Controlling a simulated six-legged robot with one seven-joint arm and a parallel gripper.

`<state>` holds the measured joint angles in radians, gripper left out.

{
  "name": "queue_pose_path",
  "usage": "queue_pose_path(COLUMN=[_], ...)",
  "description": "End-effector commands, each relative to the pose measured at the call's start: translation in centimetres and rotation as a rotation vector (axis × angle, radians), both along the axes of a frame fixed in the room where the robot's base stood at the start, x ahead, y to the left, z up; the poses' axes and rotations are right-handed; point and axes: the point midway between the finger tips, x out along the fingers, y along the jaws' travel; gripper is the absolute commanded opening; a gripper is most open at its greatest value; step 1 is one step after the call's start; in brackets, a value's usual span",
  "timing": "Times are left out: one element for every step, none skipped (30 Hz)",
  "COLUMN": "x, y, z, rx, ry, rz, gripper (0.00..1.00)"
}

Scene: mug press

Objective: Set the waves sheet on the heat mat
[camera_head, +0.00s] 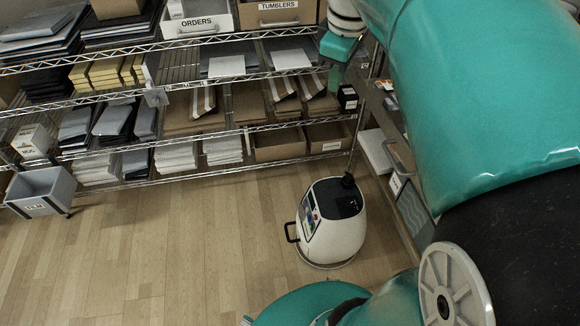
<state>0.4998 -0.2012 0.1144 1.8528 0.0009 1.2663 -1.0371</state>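A dark grey panel with pale wavy lines (414,212) shows at the right, by the edge of a bench, partly cut off by my arm. It looks like the waves sheet, but it is too small to be sure. I cannot pick out the heat mat; my arm hides much of the right side. The teal end of my arm, with what looks like my gripper (334,80), hangs at the top right in front of the shelves, apart from the wavy panel. Its fingers are too small and dark to show whether they are open, and I see nothing clearly held.
Wire shelves (190,132) with boxes, folders and stacks fill the back. A cream rounded machine (332,222) stands on the floor beside the bench (385,120). A white slab (377,150) lies on the bench. A grey wheeled bin (40,190) stands left. The wooden floor between is clear.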

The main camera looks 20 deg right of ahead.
Motion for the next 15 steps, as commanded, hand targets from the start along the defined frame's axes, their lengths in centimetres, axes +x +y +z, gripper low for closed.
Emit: queue_pose_path(x=[-1.2,-1.9,-2.7,-3.5,-4.2,-5.2,-6.0,-6.8,-7.7,-8.4,-9.0,-9.7,-10.2,-10.6,-11.0], y=[2.6,3.8,5.4,6.5,7.5,8.8,9.8,10.6,11.7,12.4,13.0,13.6,14.0,14.4,14.7], z=[-0.5,-0.9,-1.5,-2.0,-2.5,-3.3,-3.9,-4.6,-5.4,-6.1,-6.7,-7.5,-8.0,-8.4,-8.9], rx=[0.007,0.016,0.031,0.045,0.061,0.086,0.107,0.13,0.162,0.186,0.209,0.238,0.258,0.275,0.293], ry=[-0.039,-0.062,-0.094,-0.117,-0.141,-0.17,-0.193,-0.215,-0.241,-0.256,-0.27,-0.286,-0.295,-0.302,-0.308], rz=[-0.052,-0.092,-0.143,-0.183,-0.221,-0.272,-0.31,-0.346,-0.392,-0.425,-0.453,-0.49,-0.514,-0.533,-0.555], gripper=[0.28,0.28,0.28,0.28,0.28,0.28,0.28,0.28,0.28,0.28,0.28,0.28,0.28,0.28,0.28])
